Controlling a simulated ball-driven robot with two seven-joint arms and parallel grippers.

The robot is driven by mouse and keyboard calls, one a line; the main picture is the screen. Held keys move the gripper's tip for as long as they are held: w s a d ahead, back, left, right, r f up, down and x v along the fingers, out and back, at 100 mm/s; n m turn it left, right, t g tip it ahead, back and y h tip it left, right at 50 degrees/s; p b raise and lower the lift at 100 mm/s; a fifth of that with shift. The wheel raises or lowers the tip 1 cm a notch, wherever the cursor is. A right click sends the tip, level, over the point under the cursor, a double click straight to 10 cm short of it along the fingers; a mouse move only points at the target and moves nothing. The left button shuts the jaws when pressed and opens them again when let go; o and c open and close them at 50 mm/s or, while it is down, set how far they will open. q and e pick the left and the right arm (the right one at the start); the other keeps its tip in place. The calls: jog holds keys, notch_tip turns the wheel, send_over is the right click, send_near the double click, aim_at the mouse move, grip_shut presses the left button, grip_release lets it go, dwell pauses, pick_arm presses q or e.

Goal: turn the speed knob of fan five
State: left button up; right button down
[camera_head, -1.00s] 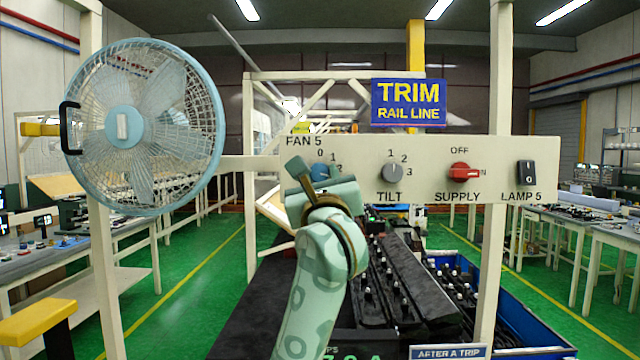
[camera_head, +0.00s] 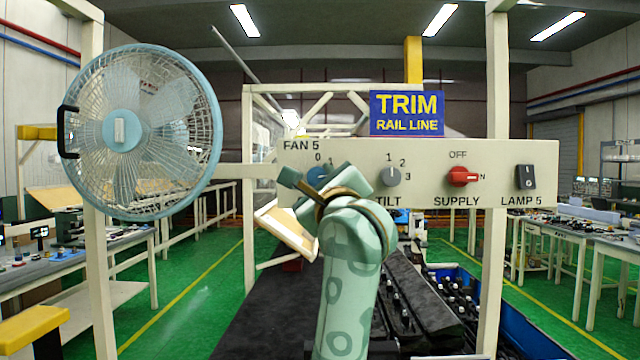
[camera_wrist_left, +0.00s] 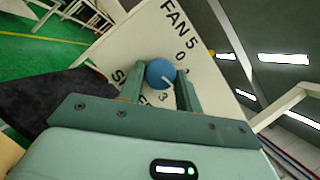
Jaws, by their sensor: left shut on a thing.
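The blue speed knob (camera_head: 317,173) sits under the FAN 5 label at the left end of the cream panel (camera_head: 430,153). My left gripper (camera_head: 312,180) is tilted in front of it and hides part of the knob and its scale. In the left wrist view, the knob (camera_wrist_left: 159,72) is between the two fingers of my left gripper (camera_wrist_left: 160,85), which is shut on it. Its white mark points to the lower right there, between the 0 and the 3, nearer the 3. The fan (camera_head: 140,130) stands left of the panel. My right gripper is not in view.
The grey TILT knob (camera_head: 391,176) is close to the right of my left gripper. The red SUPPLY switch (camera_head: 463,176) and black LAMP 5 rocker (camera_head: 525,176) are farther right. A blue TRIM RAIL LINE sign (camera_head: 407,113) stands above the panel.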

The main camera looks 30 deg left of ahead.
pick_arm(q)
jog(key=o, duration=1)
jog(key=shift+d, duration=0.1)
jog(key=b+v, duration=0.1)
jog(key=v, duration=1.5)
jog(key=shift+b, duration=0.3)
jog(key=shift+d+f, duration=0.1)
